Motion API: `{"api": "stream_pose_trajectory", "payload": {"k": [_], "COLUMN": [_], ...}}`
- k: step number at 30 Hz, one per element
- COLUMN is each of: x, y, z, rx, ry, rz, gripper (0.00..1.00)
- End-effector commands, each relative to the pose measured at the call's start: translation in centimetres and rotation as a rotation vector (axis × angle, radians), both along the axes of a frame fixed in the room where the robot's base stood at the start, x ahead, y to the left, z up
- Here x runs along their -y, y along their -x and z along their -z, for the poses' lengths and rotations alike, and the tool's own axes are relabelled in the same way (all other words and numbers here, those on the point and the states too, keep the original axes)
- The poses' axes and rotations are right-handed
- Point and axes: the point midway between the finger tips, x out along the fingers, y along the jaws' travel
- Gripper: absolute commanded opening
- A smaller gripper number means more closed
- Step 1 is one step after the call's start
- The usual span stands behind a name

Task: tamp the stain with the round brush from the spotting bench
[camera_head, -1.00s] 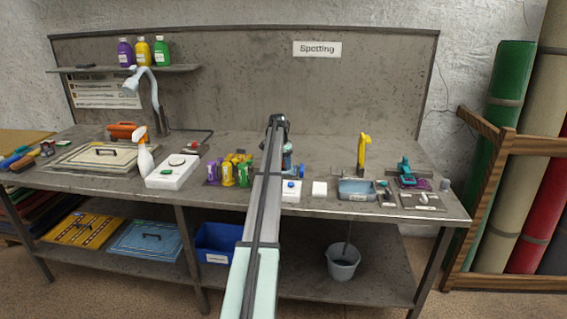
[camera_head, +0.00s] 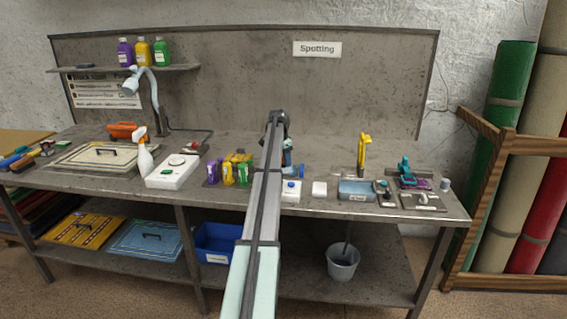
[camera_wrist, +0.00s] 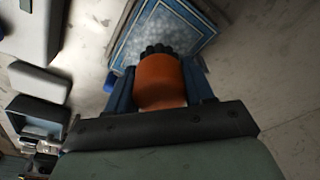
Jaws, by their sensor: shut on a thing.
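In the wrist view my gripper (camera_wrist: 160,85) is shut on an orange cylindrical piece, the round brush (camera_wrist: 160,82), with dark bristle tufts at its far end. A blue-bordered mat (camera_wrist: 120,42) with a mottled blue-grey middle lies beyond the tufts. I cannot tell whether the bristles touch it. I cannot make out a separate stain; the brush covers part of the mat. In the head view my arm reaches over the spotting bench (camera_head: 340,150), and my gripper (camera_head: 288,165) is mostly hidden behind it.
A white box with a blue button (camera_head: 291,190), a white block (camera_head: 319,188) and a grey-blue tray (camera_head: 357,190) stand along the front edge, right of my arm. The bench's back middle is clear.

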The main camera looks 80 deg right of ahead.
Motion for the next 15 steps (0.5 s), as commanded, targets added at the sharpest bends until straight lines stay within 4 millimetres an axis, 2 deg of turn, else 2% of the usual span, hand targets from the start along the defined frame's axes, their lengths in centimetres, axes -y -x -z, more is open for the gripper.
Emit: {"api": "stream_pose_trajectory", "payload": {"k": [15], "x": [0.0], "y": [0.0], "z": [-3.0], "rx": [0.000], "ry": [0.001], "rz": [0.000], "gripper": [0.25]}}
